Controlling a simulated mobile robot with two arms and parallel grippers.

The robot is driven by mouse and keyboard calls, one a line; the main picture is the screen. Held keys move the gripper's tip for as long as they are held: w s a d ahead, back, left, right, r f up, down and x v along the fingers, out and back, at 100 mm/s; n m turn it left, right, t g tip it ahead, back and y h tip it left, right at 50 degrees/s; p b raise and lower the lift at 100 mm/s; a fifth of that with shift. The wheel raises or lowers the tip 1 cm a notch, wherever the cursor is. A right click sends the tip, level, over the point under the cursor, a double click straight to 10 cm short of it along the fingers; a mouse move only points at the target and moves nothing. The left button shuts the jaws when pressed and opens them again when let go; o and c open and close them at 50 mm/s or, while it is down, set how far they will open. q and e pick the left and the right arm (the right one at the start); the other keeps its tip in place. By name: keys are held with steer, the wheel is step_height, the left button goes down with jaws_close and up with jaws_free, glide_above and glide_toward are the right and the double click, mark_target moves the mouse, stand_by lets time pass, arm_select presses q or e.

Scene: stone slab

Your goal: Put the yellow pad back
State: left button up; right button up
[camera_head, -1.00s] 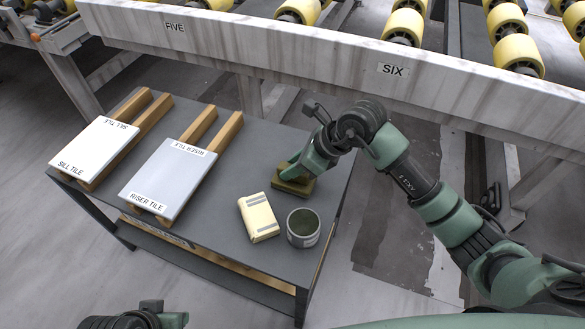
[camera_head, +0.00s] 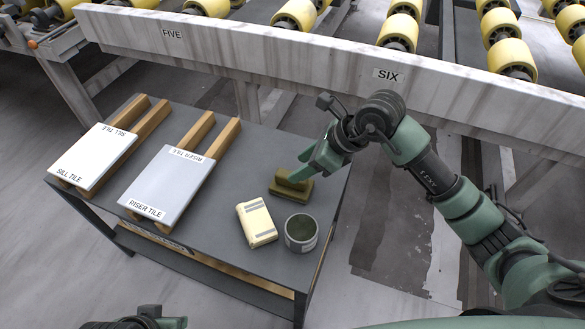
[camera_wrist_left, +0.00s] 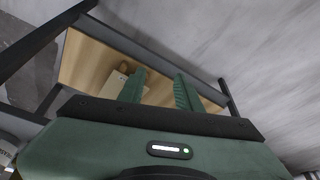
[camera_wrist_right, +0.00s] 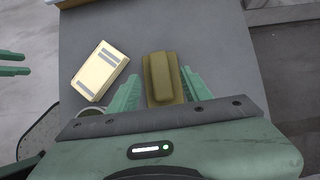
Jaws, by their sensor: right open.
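The yellow pad, an olive-yellow block with a raised grip (camera_head: 291,187), lies flat on the dark table near its right edge. It also shows in the right wrist view (camera_wrist_right: 163,78). My right gripper (camera_head: 308,172) is open just above the pad; in the right wrist view its fingers (camera_wrist_right: 160,85) appear on either side of it, with nothing clearly gripped. My left gripper (camera_wrist_left: 157,90) is open and empty, low beside the table; in the left wrist view its fingers face the wooden lower shelf.
A pale yellow packet with grey stripes (camera_head: 257,223) and a round tin (camera_head: 301,233) stand left of and in front of the pad. The riser tile (camera_head: 167,182) and sill tile (camera_head: 93,157) lie on wooden bars at left. A roller conveyor beam (camera_head: 340,62) runs behind.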

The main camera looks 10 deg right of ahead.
arm_select(q)
steer(key=x, duration=0.4)
steer(key=shift+s+p, duration=0.1)
steer(key=shift+p, duration=0.25)
arm_select(e)
steer(key=v, duration=0.6)
steer(key=shift+r, duration=0.25)
steer(key=shift+d, duration=0.15)
